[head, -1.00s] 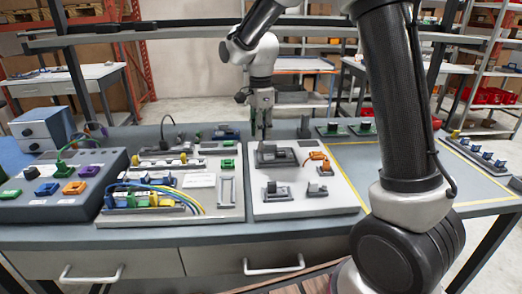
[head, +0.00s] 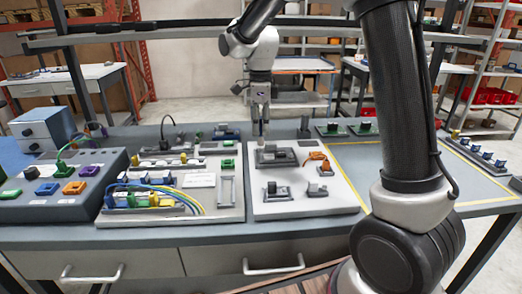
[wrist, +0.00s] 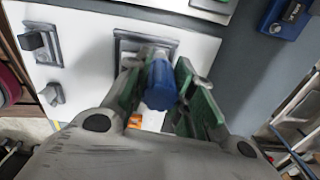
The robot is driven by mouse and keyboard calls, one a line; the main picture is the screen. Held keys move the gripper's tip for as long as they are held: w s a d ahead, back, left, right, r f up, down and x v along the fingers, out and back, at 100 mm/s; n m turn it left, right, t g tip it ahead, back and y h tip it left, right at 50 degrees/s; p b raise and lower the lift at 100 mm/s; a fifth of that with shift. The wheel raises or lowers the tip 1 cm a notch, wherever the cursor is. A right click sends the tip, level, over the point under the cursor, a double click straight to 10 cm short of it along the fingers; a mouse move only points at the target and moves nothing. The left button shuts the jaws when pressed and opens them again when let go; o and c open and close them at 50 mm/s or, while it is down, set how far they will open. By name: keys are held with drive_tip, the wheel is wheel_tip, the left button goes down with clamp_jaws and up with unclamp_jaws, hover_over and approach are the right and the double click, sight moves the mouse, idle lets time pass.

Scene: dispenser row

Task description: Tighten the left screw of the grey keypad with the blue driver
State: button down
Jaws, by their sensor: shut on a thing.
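The grey keypad (head: 276,156) lies on the white board, at the back left of that board in the head view. In the wrist view its grey frame (wrist: 127,38) shows beyond the driver, partly covered by it. My gripper (head: 261,116) is above the keypad's left part, pointing down. In the wrist view the green-padded fingers (wrist: 160,88) are shut on the blue driver (wrist: 159,88), whose blue handle points toward the camera. The driver's tip and the left screw are hidden, so I cannot tell whether they touch.
The white board (head: 338,199) also carries an orange part (head: 319,157) and two small grey fixtures at its front. A panel with coloured cables (head: 175,198) stands to the left. The yellow-outlined table area (head: 365,160) on the right is mostly clear.

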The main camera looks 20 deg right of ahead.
drive_tip(key=n, duration=1.8)
drive_tip(key=shift+n, duration=0.3)
drive_tip(key=n, duration=0.5)
drive_tip(key=shift+f+n, duration=0.2)
drive_tip(key=shift+n, duration=0.55)
drive_tip(key=shift+f+n, duration=0.15)
drive_tip(key=shift+n, duration=0.6)
drive_tip(key=shift+f, duration=0.1)
drive_tip(key=shift+f, duration=0.45)
